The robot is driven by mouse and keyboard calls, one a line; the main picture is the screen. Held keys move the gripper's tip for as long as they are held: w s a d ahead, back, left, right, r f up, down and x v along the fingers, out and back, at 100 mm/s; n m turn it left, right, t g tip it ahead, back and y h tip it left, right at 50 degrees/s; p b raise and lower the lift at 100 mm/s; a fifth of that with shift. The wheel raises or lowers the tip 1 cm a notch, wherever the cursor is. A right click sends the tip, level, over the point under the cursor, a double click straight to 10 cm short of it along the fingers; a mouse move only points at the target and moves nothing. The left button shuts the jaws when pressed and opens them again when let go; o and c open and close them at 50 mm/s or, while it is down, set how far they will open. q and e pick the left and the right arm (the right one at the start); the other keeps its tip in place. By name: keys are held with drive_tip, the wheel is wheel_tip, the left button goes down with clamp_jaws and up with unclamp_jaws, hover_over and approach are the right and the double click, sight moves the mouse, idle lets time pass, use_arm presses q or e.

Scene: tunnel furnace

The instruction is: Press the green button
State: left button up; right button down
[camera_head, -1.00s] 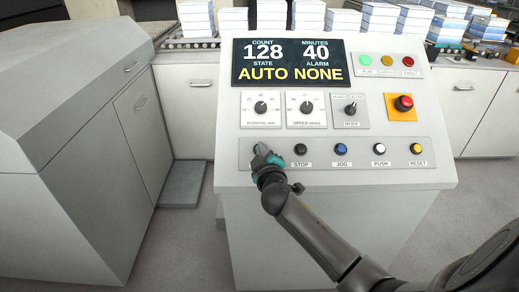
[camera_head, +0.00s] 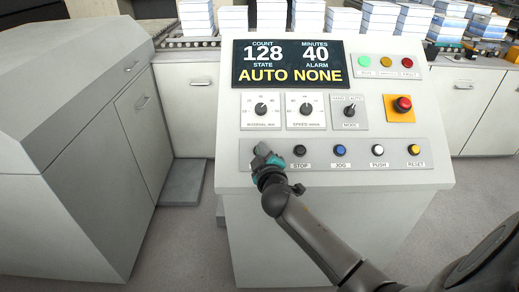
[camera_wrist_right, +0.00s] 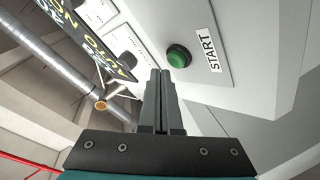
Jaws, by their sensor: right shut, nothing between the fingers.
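The green button (camera_wrist_right: 179,57), labelled START, shows in the right wrist view on the grey lower panel. It stands just beyond the tips of my right gripper (camera_wrist_right: 160,72), with its dome in plain sight; I cannot tell whether they touch. In the head view my right gripper (camera_head: 262,150) is at the left end of the button row and hides the green button there. Its fingers are shut together with nothing between them. My left gripper is not in view.
The row also holds a black STOP button (camera_head: 300,151), a blue JOG button (camera_head: 340,150), a white PUSH button (camera_head: 377,149) and a yellow RESET button (camera_head: 414,150). Above are knobs, a red emergency button (camera_head: 403,103) and a display (camera_head: 290,63) reading AUTO NONE. A grey cabinet (camera_head: 70,150) stands left.

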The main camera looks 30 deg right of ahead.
drive_tip(key=r+p, duration=0.1)
drive_tip(key=s+a+r+p, duration=0.1)
drive_tip(key=p, duration=0.1)
drive_tip(key=s+r+p, duration=0.1)
drive_tip(key=r, duration=0.1)
drive_tip(key=shift+s+a, duration=0.2)
drive_tip(key=shift+a, duration=0.05)
idle(0.6)
